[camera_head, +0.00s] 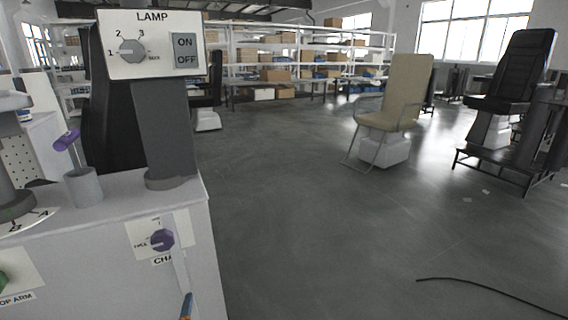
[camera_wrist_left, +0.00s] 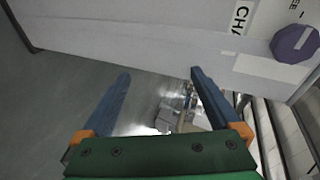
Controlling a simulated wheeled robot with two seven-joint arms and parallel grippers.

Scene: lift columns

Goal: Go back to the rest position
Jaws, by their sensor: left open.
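My left gripper (camera_wrist_left: 160,75) is open in the left wrist view, its two blue fingers spread with nothing between them. In the head view only a small blue and orange piece of it (camera_head: 186,306) shows at the bottom edge, just in front of the grey-white cabinet (camera_head: 205,255). The purple knob (camera_head: 162,240) on the cabinet's front sits above it. In the wrist view this knob (camera_wrist_left: 295,43) is at the upper right, apart from the fingers. My right gripper is in neither view.
A LAMP panel (camera_head: 152,70) with a dial and ON/OFF switch stands on a dark post (camera_head: 165,130) on the cabinet. A purple-tipped lever (camera_head: 68,140) rises from a grey cup. Open floor lies to the right, with a beige chair (camera_head: 405,90) and a black cable (camera_head: 480,284).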

